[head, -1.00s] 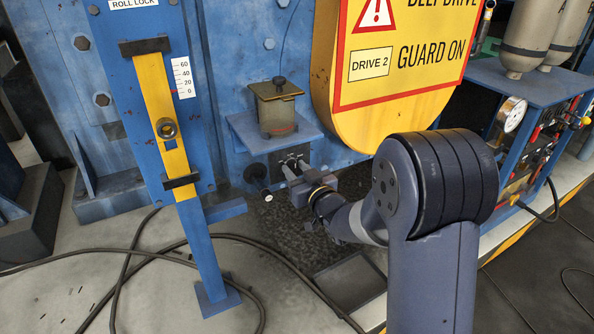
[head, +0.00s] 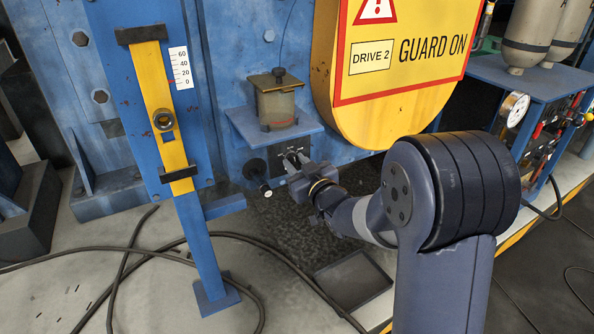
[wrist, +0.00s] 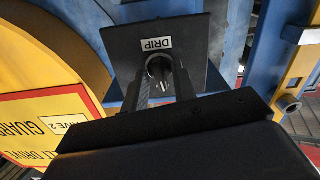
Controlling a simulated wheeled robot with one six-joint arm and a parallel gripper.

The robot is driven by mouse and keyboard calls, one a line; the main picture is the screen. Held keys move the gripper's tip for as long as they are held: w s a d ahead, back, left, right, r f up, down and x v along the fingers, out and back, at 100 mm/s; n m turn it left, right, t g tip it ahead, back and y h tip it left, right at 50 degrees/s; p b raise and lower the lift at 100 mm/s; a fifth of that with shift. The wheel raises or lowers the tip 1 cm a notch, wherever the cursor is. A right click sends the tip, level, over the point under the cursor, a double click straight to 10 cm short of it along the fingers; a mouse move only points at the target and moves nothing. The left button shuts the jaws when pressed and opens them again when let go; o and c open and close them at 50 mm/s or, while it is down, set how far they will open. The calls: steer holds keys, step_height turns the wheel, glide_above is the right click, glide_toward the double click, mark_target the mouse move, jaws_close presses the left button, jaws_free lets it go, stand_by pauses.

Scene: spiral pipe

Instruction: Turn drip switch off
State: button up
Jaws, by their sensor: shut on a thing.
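The drip switch (wrist: 159,69) is a small round rotary switch on a dark panel (wrist: 194,45) labelled DRIP in the wrist view. My gripper (wrist: 161,82) has a finger on each side of the switch and is shut on it. In the head view my gripper (head: 291,161) reaches the dark switch panel (head: 277,160) below a blue shelf. The switch is largely hidden by the fingers there, and I cannot read its setting.
A glass pot (head: 277,103) stands on the blue shelf (head: 242,124) just above my gripper. A black knob (head: 255,168) sticks out close to its left. The yellow guard (head: 350,120) is up and to the right. Cables (head: 130,248) lie on the floor.

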steer(key=n+b, duration=0.3)
steer(key=b, duration=0.1)
steer(key=n+b, duration=0.2)
steer(key=shift+f+n+b, duration=0.3)
steer(key=shift+b, duration=0.05)
steer(key=n+b, duration=0.4)
steer(key=shift+r, duration=0.2)
steer(key=shift+n, duration=0.4)
steer(key=o, duration=0.6)
steer(key=shift+o, duration=0.2)
steer(key=p+v, duration=0.1)
steer(key=v, duration=0.9)
steer(key=shift+s+d, duration=0.2)
steer(key=shift+s, duration=0.15)
